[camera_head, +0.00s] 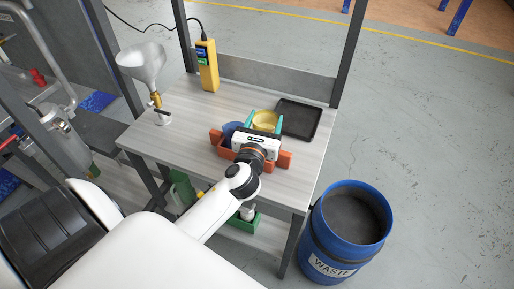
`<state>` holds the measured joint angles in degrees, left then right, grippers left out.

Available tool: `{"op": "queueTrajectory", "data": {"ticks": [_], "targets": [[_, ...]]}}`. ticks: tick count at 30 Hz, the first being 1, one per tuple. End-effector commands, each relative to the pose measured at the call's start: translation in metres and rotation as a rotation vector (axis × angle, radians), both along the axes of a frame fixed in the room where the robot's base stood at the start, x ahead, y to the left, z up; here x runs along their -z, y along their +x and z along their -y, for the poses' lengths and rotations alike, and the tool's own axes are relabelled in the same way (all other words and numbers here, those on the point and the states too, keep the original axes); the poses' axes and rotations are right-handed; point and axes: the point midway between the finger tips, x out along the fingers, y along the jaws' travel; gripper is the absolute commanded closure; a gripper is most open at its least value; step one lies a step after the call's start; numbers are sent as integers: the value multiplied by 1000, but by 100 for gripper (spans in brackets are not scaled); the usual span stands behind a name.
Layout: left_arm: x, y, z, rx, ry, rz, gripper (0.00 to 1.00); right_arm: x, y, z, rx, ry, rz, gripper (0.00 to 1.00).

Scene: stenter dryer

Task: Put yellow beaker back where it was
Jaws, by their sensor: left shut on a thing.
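The yellow beaker (264,121) shows on the table just beyond my left gripper, between its teal fingers (264,122). My left gripper is shut on the yellow beaker, and its white body hides the beaker's lower part. A blue beaker (231,129) sits just left of my gripper. An orange-red holder (283,160) lies under and around my gripper, largely covered by it. Whether the yellow beaker touches the holder or hangs above it cannot be told. My right gripper is not in view.
A black tray (299,119) lies right of the beaker. A yellow handheld meter (207,66) stands at the back, and a funnel (143,64) on a stand at the back left. A blue waste bin (346,228) stands right of the table (190,150). Table posts rise behind.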

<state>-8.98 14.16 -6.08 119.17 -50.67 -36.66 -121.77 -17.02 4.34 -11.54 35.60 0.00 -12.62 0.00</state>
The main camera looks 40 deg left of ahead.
Motion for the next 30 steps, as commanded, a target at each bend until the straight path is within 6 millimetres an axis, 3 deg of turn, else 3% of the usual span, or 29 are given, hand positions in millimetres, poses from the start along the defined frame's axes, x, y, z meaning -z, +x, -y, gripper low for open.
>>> {"op": "queueTrajectory", "data": {"ticks": [1, 4, 9, 22, 30], "targets": [[-9, 7, -8, -21, 0, 7, 72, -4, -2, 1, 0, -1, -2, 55], [-4, 13, -16, -47, -5, 4, 72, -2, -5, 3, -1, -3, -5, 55], [31, 13, -17, -54, -8, 1, 72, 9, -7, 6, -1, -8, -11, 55], [84, 13, -16, -50, -7, 4, 72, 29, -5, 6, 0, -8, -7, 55], [88, 13, -16, -48, -5, 6, 72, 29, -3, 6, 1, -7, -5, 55]]}}
